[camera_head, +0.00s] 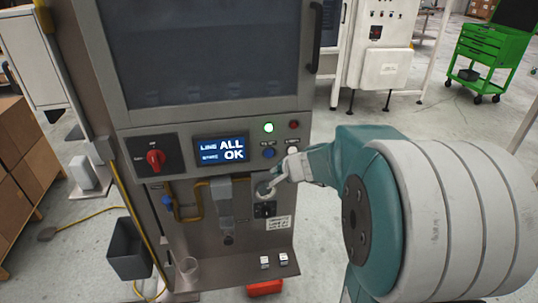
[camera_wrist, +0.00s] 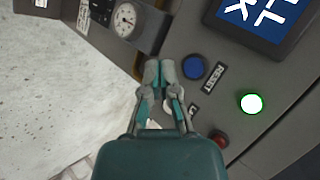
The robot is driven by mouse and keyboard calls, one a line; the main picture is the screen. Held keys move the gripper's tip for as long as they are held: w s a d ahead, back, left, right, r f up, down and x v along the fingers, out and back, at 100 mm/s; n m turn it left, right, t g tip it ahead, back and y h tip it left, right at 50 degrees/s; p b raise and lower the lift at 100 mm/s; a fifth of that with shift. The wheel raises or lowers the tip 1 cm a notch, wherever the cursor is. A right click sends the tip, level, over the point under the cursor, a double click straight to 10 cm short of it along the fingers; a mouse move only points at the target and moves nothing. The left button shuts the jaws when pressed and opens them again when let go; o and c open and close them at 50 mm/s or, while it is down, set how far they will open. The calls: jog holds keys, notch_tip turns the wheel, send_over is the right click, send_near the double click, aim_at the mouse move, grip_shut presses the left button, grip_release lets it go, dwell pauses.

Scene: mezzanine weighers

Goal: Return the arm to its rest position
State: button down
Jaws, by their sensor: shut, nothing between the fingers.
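My gripper (camera_head: 268,189) is shut and empty in front of the grey machine (camera_head: 120,120), below its row of buttons. In the wrist view its fingertips (camera_wrist: 160,70) are together beside the blue button (camera_wrist: 193,67). I cannot tell whether they touch the panel. My teal and pale grey arm reaches in from the right in the head view and hides part of the floor and the machine's right side.
The machine's screen (camera_head: 221,150) reads "ALL OK". A shelf (camera_head: 225,272) juts out below. A dark bin (camera_head: 128,250) and cardboard boxes (camera_head: 12,190) stand left. A green tool cart (camera_head: 480,50) stands back right.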

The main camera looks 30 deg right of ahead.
dwell(0.3)
jog(key=s+a+r+n+g+y, duration=0.1)
jog(key=s+a+r+n+g, duration=0.35)
jog(key=s+a+n, duration=0.9)
jog(key=s+r+h, duration=0.1)
jog(key=s+h, duration=0.1)
jog(key=s, duration=0.7)
jog(key=shift+s+a+n, duration=0.35)
jog(key=shift+s+a, duration=0.05)
dwell(0.8)
